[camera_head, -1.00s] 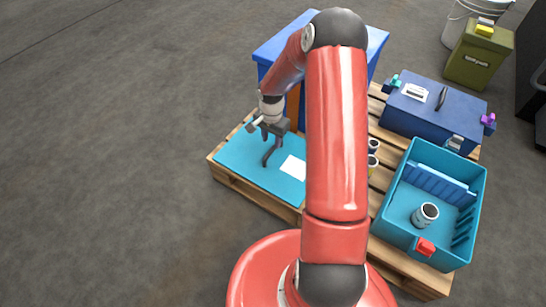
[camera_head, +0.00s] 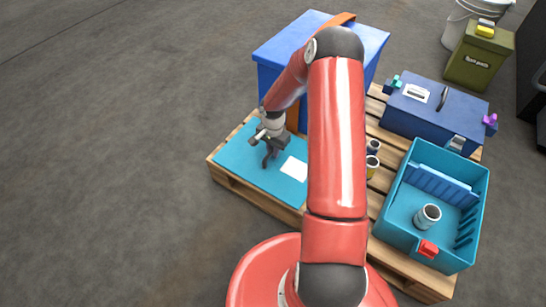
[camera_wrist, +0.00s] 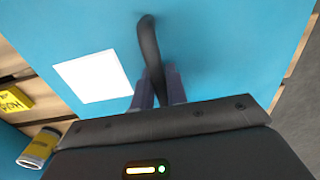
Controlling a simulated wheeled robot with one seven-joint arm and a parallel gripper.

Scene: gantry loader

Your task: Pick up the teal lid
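The teal lid (camera_head: 236,159) lies flat at the left end of the wooden pallet, with a white label (camera_head: 294,168) on it. It fills most of the wrist view (camera_wrist: 215,45). Its dark arched handle (camera_wrist: 148,42) stands up between the fingers of my gripper (camera_wrist: 158,88). The two fingers sit close on either side of the handle, with no clear gap showing, so they look shut on it. In the head view my gripper (camera_head: 271,150) is low over the lid at the handle. The lid's right part is hidden behind my arm.
A large blue box (camera_head: 284,50) stands right behind the lid. A teal crate (camera_head: 399,217) holding a can, small cans (camera_head: 372,166) and a dark blue case (camera_head: 433,112) are on the right. An olive canister (camera_head: 478,62) stands behind. Open floor lies left.

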